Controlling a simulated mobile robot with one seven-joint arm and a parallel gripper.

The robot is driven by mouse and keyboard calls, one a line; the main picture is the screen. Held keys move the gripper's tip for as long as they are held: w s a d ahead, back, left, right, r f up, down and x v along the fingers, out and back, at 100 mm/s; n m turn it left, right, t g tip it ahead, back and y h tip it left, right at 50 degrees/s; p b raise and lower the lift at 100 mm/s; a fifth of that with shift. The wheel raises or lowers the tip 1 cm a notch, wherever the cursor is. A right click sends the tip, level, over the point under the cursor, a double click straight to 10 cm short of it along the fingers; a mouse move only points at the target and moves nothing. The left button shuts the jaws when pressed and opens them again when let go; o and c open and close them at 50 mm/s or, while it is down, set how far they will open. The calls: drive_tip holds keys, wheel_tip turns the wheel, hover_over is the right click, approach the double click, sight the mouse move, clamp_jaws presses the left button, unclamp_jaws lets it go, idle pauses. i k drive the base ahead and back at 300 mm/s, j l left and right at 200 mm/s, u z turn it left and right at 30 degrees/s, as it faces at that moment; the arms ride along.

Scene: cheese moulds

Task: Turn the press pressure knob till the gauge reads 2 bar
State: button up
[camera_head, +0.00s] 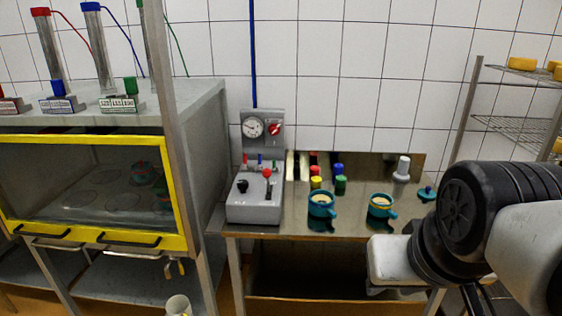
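A grey control unit stands at the left end of the steel table. Its upright panel (263,143) carries a round white gauge (252,127). The gauge's needle and figures are too small to read. A round red knob (274,129) sits just right of the gauge. The lower grey box (254,208) has a black knob (243,186) and a red-topped lever (267,173). I cannot tell from labels which knob sets the press pressure. My arm enters at the right, well apart from the unit; the fingers of my gripper do not show.
The press cabinet (198,130) with a yellow-framed window stands at left. On the steel table (285,228) are two teal moulds (321,205) (381,206), small coloured pieces and a white-grey post (402,168). A wire rack (520,125) with cheeses stands at far right. A mug (178,305) shows below.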

sight(242, 185)
drive_tip(key=i+j+u, duration=0.1)
drive_tip(key=i+u, duration=0.3)
drive_tip(key=i+l+u, duration=0.1)
drive_tip(key=i+u, duration=0.3)
drive_tip(key=i+l+u, duration=0.25)
drive_tip(key=i+u, duration=0.15)
drive_tip(key=i, duration=0.15)
drive_tip(key=i+j, duration=0.15)
drive_tip(key=j, duration=0.15)
drive_tip(key=i+z, duration=0.05)
